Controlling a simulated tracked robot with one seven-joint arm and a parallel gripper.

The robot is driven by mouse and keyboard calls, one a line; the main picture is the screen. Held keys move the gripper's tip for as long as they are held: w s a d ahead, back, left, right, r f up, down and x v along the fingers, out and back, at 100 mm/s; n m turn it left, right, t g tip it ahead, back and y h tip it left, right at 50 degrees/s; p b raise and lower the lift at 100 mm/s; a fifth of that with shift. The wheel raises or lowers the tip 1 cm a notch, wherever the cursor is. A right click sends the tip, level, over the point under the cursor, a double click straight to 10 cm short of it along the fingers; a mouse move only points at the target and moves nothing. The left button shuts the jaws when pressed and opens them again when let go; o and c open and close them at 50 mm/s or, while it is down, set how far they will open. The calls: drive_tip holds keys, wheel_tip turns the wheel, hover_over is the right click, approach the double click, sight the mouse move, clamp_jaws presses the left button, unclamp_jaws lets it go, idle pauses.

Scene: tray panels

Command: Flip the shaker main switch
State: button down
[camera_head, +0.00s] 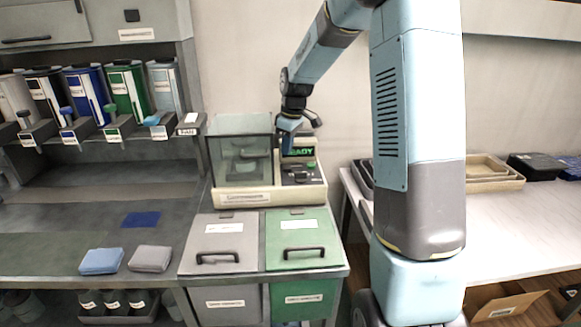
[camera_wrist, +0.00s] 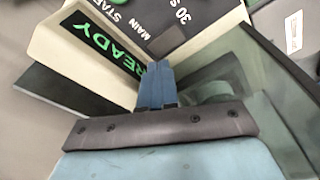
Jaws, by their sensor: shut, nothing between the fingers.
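The shaker (camera_head: 262,196) is a cream-coloured unit with a clear box on its left and a control panel on its right. Its display (camera_head: 299,151) reads READY in green; it also shows in the wrist view (camera_wrist: 103,47). Below it is a dark panel (camera_head: 301,175) with small controls. In the wrist view this panel (camera_wrist: 198,20) carries START, MAIN and 30 S labels; the main switch itself I cannot make out clearly. My gripper (camera_head: 288,127) is shut and empty, above the shaker beside the display. In the wrist view its fingertips (camera_wrist: 157,70) hide part of the unit; contact cannot be told.
The clear box (camera_head: 240,158) stands close to the left of my gripper. Grey (camera_head: 223,242) and green (camera_head: 301,238) lidded bins with handles are in front of the shaker. Several coloured dispensers (camera_head: 127,92) line the left shelf. A tan tray (camera_head: 487,170) is on the right table.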

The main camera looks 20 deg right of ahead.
sight(287, 165)
wheel_tip(287, 165, up, 3)
drive_tip(key=shift+r, duration=0.1)
idle(0.4)
drive_tip(key=s+r+m+t+h, duration=0.1)
drive_tip(key=s+r+m, duration=0.1)
drive_tip(key=s+r, duration=0.55)
drive_tip(key=s+r+m+t+h, duration=0.1)
drive_tip(key=s+r+m, duration=0.3)
drive_tip(key=s, duration=0.7)
drive_tip(key=s+d+r+m+t, duration=0.1)
drive_tip(key=s+m+t, duration=0.1)
drive_tip(key=s, duration=1.6)
drive_tip(key=shift+r+m+y, duration=0.15)
drive_tip(key=shift+m+y, duration=0.15)
drive_tip(key=shift+m, duration=0.6)
